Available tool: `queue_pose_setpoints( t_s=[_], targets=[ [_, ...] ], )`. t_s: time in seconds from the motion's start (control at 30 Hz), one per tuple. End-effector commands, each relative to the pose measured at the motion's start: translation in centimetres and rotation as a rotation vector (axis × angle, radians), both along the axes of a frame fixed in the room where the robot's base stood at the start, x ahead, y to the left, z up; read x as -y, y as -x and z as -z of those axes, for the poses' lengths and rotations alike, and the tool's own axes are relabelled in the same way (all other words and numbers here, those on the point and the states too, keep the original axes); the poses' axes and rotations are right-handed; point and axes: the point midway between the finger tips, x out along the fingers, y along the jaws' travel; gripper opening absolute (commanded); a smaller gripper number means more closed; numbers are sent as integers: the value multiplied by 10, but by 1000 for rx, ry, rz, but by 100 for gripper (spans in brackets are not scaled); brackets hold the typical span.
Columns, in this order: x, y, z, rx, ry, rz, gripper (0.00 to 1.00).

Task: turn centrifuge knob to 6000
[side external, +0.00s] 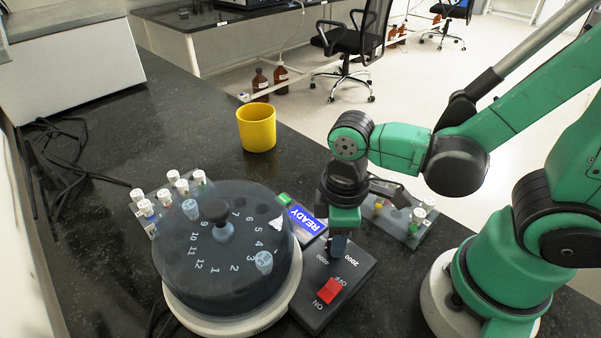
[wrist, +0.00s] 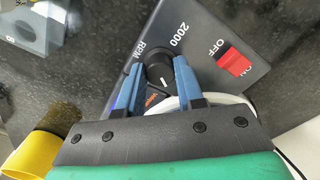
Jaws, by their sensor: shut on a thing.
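The centrifuge knob (wrist: 160,79) is small, round and black with a short white line. In the wrist view it sits between the two blue fingers of my gripper (wrist: 160,67), which are shut on it from both sides. The number that the line meets cannot be told. The 2000 and RPM labels show beside the knob; 6000 is not readable. In the side external view my gripper (side external: 338,241) points down at the dark control box (side external: 312,278) and mostly hides the knob. The 2000 and 4000 labels show there. The blue display (side external: 307,220) reads READY.
The round centrifuge (side external: 228,262) with a dark lid stands left of the box. A red ON/OFF switch (side external: 331,290) is close to my gripper. Tube racks (side external: 400,218) stand beside the machine. A yellow cup (side external: 257,130) stands behind, with bare counter around it.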

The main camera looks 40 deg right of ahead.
Motion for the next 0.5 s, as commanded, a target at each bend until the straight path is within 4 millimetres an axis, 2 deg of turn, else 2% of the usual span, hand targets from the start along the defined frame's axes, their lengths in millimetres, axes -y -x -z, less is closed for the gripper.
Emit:
queue_pose_setpoints(
  t_s=[0.5],
  targets=[
    [-1,0,0,3,-4,488,0]
  ],
)
